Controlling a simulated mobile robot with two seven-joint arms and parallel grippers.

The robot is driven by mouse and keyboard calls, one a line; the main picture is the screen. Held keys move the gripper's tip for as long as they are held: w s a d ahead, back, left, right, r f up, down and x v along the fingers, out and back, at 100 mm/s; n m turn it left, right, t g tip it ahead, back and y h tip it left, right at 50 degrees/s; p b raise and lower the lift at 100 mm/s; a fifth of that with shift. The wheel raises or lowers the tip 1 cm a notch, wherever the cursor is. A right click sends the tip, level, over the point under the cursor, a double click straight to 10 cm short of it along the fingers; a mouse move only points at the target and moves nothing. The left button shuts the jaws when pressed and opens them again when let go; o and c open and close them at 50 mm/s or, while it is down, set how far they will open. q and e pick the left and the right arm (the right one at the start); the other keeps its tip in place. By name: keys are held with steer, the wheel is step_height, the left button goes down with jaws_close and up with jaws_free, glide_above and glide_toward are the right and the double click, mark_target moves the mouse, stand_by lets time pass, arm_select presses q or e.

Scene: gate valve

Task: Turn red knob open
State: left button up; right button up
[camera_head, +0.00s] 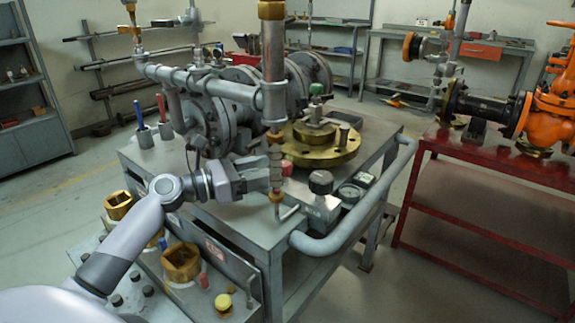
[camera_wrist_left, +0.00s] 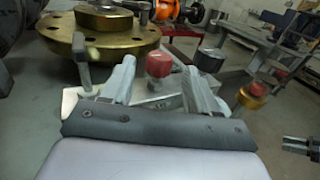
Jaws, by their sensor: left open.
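A red knob (camera_head: 286,168) shows beside the vertical pipe at the front of the workbench. In the left wrist view a red knob (camera_wrist_left: 160,64) stands on a pale block, upright between the two fingers. My left gripper (camera_head: 274,176) reaches in from the left at the knob. In its wrist view the gripper (camera_wrist_left: 158,78) is open, with a finger on either side of the knob and gaps visible. I cannot tell how deep the knob lies between the fingers. A second red-capped brass fitting (camera_wrist_left: 252,93) is outside the right finger.
The vertical pipe (camera_head: 273,70) rises close to my left gripper. A brass flange (camera_head: 320,148) lies behind it, and a black knob (camera_head: 321,182) and gauge (camera_head: 349,193) are to the right. A grey rail (camera_head: 345,232) edges the bench. A red table (camera_head: 480,160) stands right.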

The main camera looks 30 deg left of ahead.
mark_target(284, 163)
arm_select(q)
steer(key=x, duration=0.4)
steer(key=shift+w, duration=0.1)
steer(key=shift+w+d, duration=0.3)
steer(key=shift+w, duration=0.1)
